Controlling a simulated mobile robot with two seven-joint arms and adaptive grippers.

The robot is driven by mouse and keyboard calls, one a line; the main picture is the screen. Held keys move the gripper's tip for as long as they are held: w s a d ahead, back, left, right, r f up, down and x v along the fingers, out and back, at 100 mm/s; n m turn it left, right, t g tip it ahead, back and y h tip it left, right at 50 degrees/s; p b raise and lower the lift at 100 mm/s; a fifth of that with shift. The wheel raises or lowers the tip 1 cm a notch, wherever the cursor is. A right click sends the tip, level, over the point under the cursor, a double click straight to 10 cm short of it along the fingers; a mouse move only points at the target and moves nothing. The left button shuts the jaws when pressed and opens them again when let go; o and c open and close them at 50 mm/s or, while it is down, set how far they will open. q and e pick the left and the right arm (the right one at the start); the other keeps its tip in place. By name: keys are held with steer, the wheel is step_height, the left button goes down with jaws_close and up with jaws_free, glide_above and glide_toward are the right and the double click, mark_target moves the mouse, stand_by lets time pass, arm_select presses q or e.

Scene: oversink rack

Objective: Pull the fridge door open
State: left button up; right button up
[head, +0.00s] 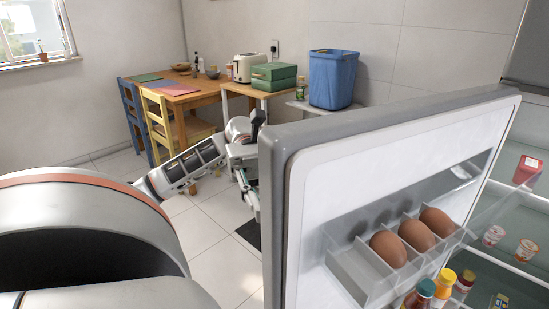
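The grey fridge door (400,170) stands open on the right, its white inner side facing me. A clear bin on it holds three brown eggs (415,236), with several capped bottles below. The fridge interior (520,200) shows at the far right, with glass shelves. My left gripper (248,190) is just left of the door's free edge, near its outer side. The door edge covers part of it. I cannot tell whether its fingers are open or shut, or whether they touch the door. The handle is hidden. My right gripper is out of view.
A wooden table (180,92) with blue and yellow chairs (160,125) stands at the back. A toaster, green boxes (273,76) and a blue bin (333,78) stand along the wall. Small cups sit on the fridge shelf.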

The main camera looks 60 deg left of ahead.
arm_select(q)
steer(key=v, duration=1.2)
stand_by(0.6)
